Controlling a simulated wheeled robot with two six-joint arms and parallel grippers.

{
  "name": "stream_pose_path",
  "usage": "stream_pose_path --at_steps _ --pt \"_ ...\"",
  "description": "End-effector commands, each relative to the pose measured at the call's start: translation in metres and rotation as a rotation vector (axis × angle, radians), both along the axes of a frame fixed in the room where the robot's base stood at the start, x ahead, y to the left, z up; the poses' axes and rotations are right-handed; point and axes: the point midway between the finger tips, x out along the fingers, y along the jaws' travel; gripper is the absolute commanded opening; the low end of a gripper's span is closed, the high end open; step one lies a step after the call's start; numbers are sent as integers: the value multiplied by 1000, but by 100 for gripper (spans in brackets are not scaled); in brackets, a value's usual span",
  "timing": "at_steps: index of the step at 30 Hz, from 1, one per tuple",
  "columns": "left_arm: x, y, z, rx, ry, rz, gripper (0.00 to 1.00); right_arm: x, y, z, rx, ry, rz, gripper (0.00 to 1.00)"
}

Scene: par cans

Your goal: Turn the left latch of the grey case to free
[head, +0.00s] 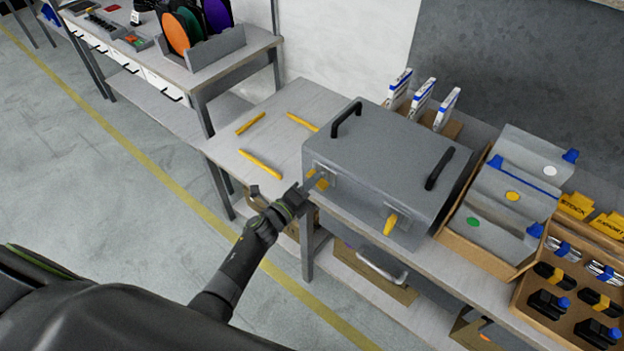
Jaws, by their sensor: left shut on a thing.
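The grey case (385,150) sits closed on the workbench, with two black handles on its lid. Its left latch (321,181) is yellow, on the front face near the left corner, and partly hidden by my gripper. Its right latch (391,224) is yellow and hangs roughly upright on the front face. My left gripper (312,184) reaches in from the lower left and is shut on the left latch. The exact angle of that latch is hard to tell. My right gripper is not in view.
Yellow strips (261,164) lie on the bench left of the case. A cardboard tray (484,247) with grey boxes stands close at its right. White-and-blue boxes (421,98) stand behind it. A shelf (371,277) lies below the bench.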

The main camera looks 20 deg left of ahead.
Motion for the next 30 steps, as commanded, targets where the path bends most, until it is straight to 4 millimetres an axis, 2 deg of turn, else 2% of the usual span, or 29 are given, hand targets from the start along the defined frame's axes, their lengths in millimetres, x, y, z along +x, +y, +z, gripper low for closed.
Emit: stream_pose_path --at_steps 6,15,30 --pt "0 1 -1 -166 63 0 0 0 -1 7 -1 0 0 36" --pt "0 1 -3 -318 118 1 0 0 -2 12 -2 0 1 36" --pt "0 1 -4 -379 140 1 0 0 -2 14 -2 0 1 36"
